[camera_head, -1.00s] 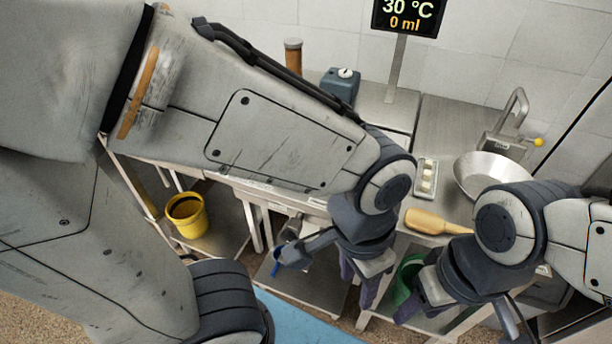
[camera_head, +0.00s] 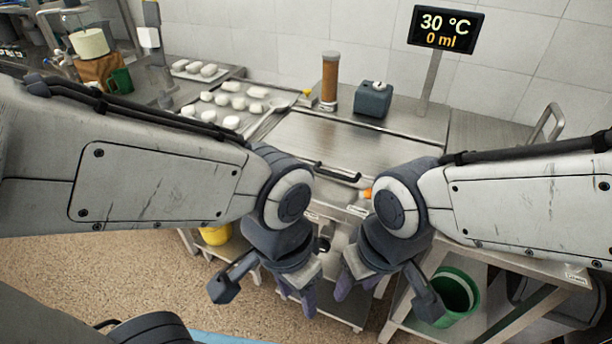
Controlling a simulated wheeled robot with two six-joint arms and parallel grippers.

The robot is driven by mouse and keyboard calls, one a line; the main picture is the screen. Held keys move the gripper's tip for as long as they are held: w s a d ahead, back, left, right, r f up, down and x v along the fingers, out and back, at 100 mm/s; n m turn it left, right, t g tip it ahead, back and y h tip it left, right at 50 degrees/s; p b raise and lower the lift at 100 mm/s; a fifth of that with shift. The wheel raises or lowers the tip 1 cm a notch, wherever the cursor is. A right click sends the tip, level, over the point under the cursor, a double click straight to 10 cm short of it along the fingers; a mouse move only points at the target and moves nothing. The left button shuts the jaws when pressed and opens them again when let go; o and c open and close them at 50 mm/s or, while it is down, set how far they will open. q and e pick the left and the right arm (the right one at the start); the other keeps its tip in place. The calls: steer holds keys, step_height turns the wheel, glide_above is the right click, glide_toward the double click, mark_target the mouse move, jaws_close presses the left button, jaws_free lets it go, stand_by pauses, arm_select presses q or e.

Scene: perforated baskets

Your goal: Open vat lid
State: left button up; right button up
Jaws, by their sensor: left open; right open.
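The vat lid (camera_head: 350,140) is a flat steel panel set in the counter at the middle of the head view, and it lies closed. Its black bar handle (camera_head: 337,173) runs along the front edge, partly hidden by my arms. My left gripper (camera_head: 296,297) is open and empty, pointing down, in front of and below the counter edge. My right gripper (camera_head: 357,287) is open and empty, also pointing down, just right of the left one. Neither gripper touches the handle.
A display reading 30 °C and 0 ml (camera_head: 446,28) stands behind the counter. A brown cylinder (camera_head: 330,80) and blue-grey box (camera_head: 373,99) sit behind the lid. White cheeses (camera_head: 231,103) lie on the left trays. A green bucket (camera_head: 455,295) is below right.

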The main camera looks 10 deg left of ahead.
steer(key=w+a+f+m+t+b, duration=0.1)
steer(key=w+f+m+t+b, duration=0.3)
steer(key=w, duration=0.5)
steer(key=m+t+y+b, duration=0.6)
steer(key=m+t+b, duration=0.25)
steer(key=m, duration=0.75)
glide_toward(337, 178)
steer(key=shift+t, duration=0.45)
steer(key=x, duration=0.7)
steer(key=p+x, duration=0.1)
steer(key=x, duration=0.3)
steer(key=shift+a+f, duration=0.1)
steer(key=shift+f, duration=0.15)
steer(key=shift+s, duration=0.1)
jaws_close()
